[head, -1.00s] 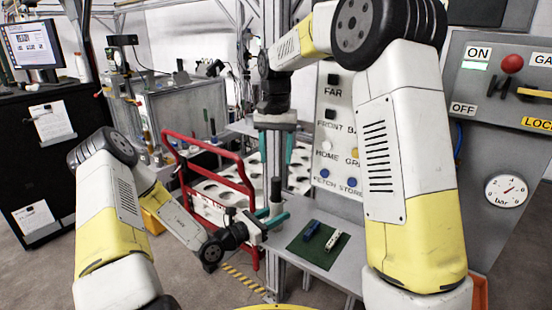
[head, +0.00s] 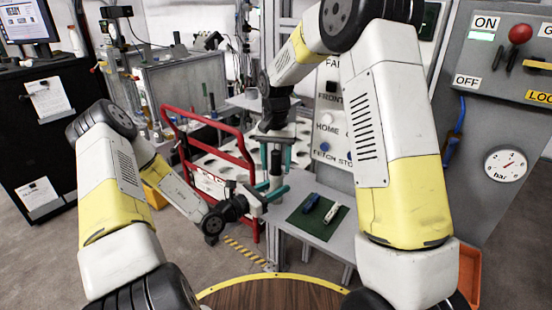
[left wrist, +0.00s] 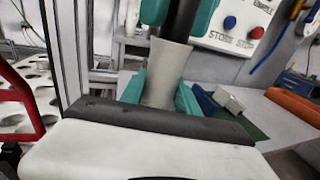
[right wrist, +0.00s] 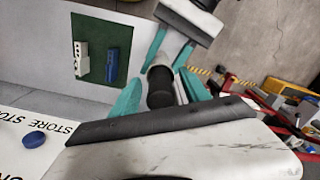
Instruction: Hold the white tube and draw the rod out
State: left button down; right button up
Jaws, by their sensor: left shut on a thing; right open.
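The pale grey-white tube (left wrist: 165,75) stands upright between the teal fingers of my left gripper (head: 274,192), which is shut on it. The dark rod (head: 276,162) sticks up out of the tube's top. My right gripper (head: 276,150) points down from above, with its open teal fingers on either side of the rod's upper part. In the right wrist view the rod's dark round end (right wrist: 160,88) lies between those fingers. In the left wrist view the right fingers flank the rod (left wrist: 182,20) just above the tube's rim. The rod's lower part is hidden inside the tube.
A green mat (head: 301,226) with a blue piece (head: 310,203) and a white piece (head: 331,213) lies on the grey bench to the right. A red frame (head: 251,178) and a white rack with holes stand to the left. A panel with buttons is behind my right arm.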

aim_at(276, 152)
jog(key=shift+c, duration=0.4)
grip_shut()
jog(key=shift+r, duration=1.7)
jog(key=shift+r, duration=1.4)
jog(key=shift+r, duration=1.5)
